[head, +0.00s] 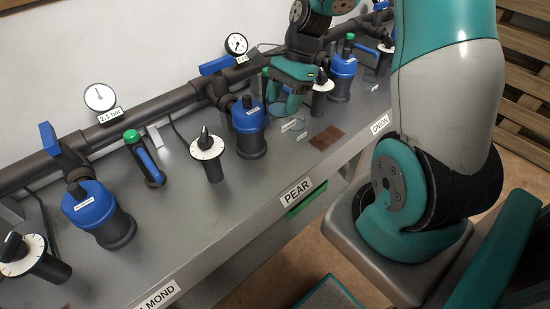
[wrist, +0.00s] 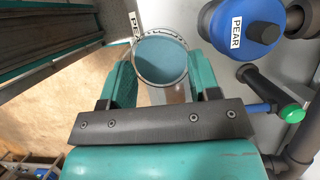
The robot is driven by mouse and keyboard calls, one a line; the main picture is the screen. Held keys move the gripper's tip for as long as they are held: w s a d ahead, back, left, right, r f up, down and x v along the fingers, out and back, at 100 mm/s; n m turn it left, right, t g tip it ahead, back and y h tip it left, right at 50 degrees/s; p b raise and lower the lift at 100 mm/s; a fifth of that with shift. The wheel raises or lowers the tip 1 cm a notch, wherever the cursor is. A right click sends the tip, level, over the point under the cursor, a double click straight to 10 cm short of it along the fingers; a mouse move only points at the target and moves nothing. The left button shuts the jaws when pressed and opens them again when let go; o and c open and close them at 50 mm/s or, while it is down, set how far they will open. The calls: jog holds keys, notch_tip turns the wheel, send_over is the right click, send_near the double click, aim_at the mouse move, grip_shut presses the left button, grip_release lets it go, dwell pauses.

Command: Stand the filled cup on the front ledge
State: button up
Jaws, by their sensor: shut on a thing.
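A clear cup (wrist: 162,61) holding blue-grey liquid sits between the teal fingers of my gripper (wrist: 164,80) in the wrist view. My gripper is shut on its sides, and the cup's round rim is open towards the camera. In the head view my gripper (head: 286,97) is over the bench, near the blue PEAR valve unit (head: 250,128). The clear cup (head: 279,113) is faint there and partly hidden by the fingers; I cannot tell whether its base touches the bench. The bench's front edge carries name plates, including PEAR (head: 296,191).
A brown slatted mat (head: 326,138) lies on the bench right of the cup. A white-dial knob (head: 207,154), a green-topped blue lever (head: 145,158) and another blue valve unit (head: 98,214) stand to the left. A dark pipe (head: 140,116) runs behind. Bare bench lies before the PEAR unit.

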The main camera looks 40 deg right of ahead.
notch_tip(320, 180, down, 18)
jog(key=shift+a+f, duration=0.1)
dwell(0.4)
jog(key=o, duration=0.8)
jog(key=shift+f, duration=0.1)
jog(key=shift+o, duration=0.5)
